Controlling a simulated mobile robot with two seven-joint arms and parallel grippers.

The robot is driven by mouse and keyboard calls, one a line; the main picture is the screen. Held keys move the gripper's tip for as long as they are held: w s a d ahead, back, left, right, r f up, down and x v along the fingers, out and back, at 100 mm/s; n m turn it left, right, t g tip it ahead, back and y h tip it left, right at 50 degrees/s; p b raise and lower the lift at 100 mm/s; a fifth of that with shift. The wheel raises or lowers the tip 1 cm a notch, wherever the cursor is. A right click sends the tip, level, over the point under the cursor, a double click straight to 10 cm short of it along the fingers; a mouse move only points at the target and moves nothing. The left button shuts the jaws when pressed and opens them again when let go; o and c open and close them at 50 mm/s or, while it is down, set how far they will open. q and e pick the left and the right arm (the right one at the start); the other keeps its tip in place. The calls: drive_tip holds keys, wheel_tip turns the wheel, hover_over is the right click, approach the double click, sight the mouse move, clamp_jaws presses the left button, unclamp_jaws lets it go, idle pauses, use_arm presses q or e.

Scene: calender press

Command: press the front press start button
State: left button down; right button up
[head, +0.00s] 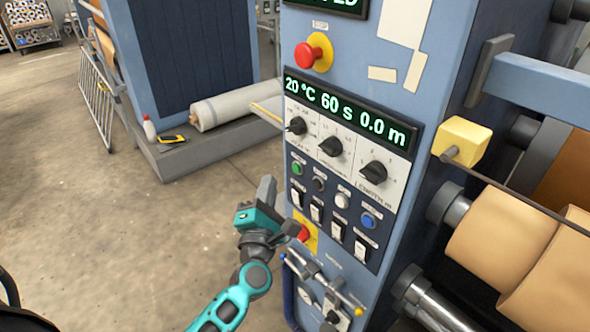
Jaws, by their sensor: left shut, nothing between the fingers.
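The blue press column carries a control panel (345,165) facing me. A row of round buttons runs across it: a green button (297,168), a black one (319,184), a white one (341,200) and a blue one (368,219). Their labels are too small to read, so I cannot tell which is marked start. My left gripper (267,188) is shut and empty, just left of the panel's lower left edge. It appears a little left of and below the green button, and I see no contact. My right gripper is not in view.
A red stop button (313,52) on yellow sits above the display (350,112), which reads 20 °C, 60 s, 0.0 m. Another red button (304,233) is beside my left wrist. Levers (318,275) stick out below. Rollers are at right; open floor lies left.

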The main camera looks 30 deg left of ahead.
sight(296, 169)
use_arm(q)
drive_tip(key=shift+w+d, duration=0.35)
drive_tip(key=shift+w, duration=0.5)
drive_tip(key=shift+w+d, duration=0.35)
drive_tip(key=shift+w, duration=0.45)
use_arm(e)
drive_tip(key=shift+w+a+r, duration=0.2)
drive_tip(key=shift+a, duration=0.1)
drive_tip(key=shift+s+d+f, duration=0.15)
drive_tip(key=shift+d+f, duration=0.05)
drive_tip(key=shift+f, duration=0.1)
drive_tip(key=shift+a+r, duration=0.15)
use_arm(q)
drive_tip(key=shift+w, duration=0.1)
drive_tip(key=shift+w+d, duration=0.15)
drive_tip(key=shift+w, duration=0.1)
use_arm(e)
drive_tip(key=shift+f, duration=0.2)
